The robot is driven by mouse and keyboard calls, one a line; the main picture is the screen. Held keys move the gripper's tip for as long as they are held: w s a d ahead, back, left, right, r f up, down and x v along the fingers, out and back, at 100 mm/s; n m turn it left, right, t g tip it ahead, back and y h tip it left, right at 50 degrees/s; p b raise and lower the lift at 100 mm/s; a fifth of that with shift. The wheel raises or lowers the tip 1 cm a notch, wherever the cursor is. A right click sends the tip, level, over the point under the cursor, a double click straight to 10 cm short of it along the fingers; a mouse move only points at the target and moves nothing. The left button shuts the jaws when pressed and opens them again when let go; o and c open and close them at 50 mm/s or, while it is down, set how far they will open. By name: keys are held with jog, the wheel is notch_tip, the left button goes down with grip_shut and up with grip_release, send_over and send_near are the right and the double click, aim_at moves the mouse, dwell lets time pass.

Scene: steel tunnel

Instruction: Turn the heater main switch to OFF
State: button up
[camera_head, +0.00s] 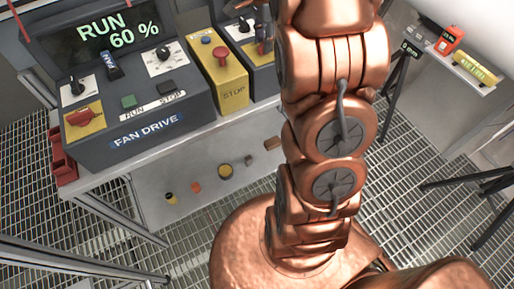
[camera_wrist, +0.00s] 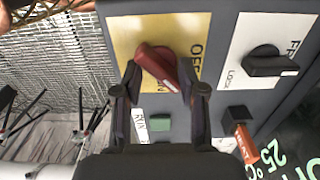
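The heater main switch (camera_wrist: 157,64) is a red rotary handle on a yellow plate (camera_wrist: 124,35) in the wrist view. Its handle slants from upper left to lower right. The OFF lettering (camera_wrist: 196,62) is right of the handle; the ON lettering is partly covered below it. My gripper (camera_wrist: 165,85) is open, with one finger on each side of the red handle. Gaps show beside the handle; whether either finger touches it I cannot tell. In the head view my arm covers the heater panel and the gripper is out of frame.
In the wrist view a black knob (camera_wrist: 270,62) on a white plate, a green button (camera_wrist: 160,122) and an orange-tipped switch (camera_wrist: 243,140) are close by. In the head view the fan drive console (camera_head: 150,125) with its own red switch (camera_head: 84,117) and a yellow stop box (camera_head: 228,80) stand left.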

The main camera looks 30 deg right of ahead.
jog(key=shift+w+r+b, duration=0.1)
jog(key=shift+r+b, duration=0.2)
jog(key=shift+r, duration=0.05)
jog(key=shift+r+b, duration=1.2)
jog(key=shift+r, duration=2.4)
jog(key=s+a+f+n+b, duration=0.2)
jog(key=s+a+f+n, duration=0.3)
jog(key=s, duration=0.3)
jog(key=s+a+f+n+g+b, duration=0.1)
jog(key=s+a+f+n+b, duration=0.1)
jog(key=s+a+f+n, duration=0.3)
jog(key=s+a+f+n+b, duration=0.2)
jog(key=s+a+f+n, duration=0.3)
jog(key=s+a, duration=0.4)
jog(key=s+n, duration=0.1)
jog(key=s, duration=0.3)
jog(key=shift+a+g, duration=0.3)
jog(key=shift+a, duration=0.1)
jog(key=shift+s+f, duration=0.1)
